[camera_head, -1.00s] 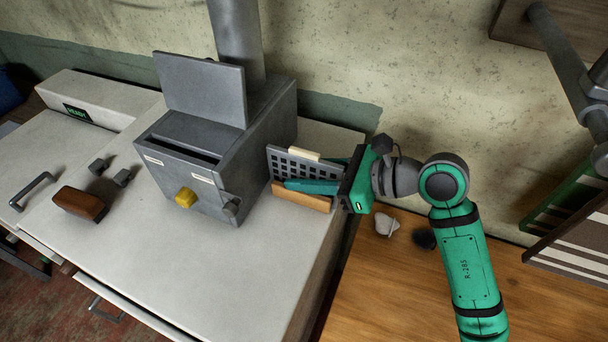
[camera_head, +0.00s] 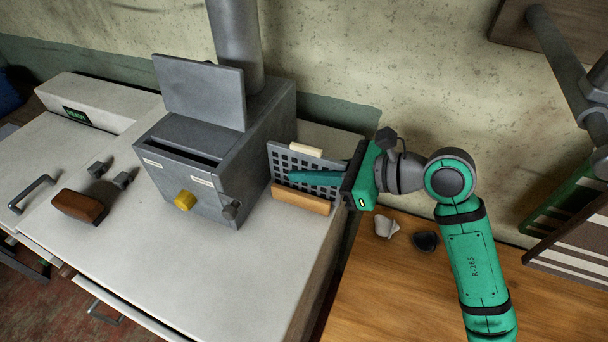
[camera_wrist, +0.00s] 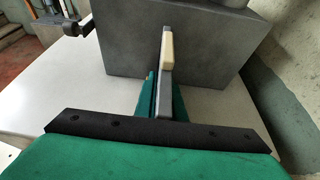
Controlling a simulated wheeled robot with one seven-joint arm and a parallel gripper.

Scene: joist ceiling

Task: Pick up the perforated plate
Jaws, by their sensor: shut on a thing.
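The perforated plate (camera_head: 288,164) is a dark grey sheet with rows of square holes and a cream strip on its top edge. It stands upright at the right side of the grey box machine, behind a wooden block (camera_head: 300,199). My gripper (camera_head: 316,177) reaches in from the right with its teal fingers shut on the plate. In the wrist view the plate (camera_wrist: 165,88) shows edge-on between the two fingers, with the cream strip at its top. One finger is hidden behind the plate in the head view.
The grey machine (camera_head: 205,160) with an open lid and yellow knob stands close left of the plate. A brown block (camera_head: 79,205) lies on the white counter (camera_head: 190,270). A white cup (camera_head: 386,227) and a dark cup (camera_head: 425,241) stand on the wooden table at right.

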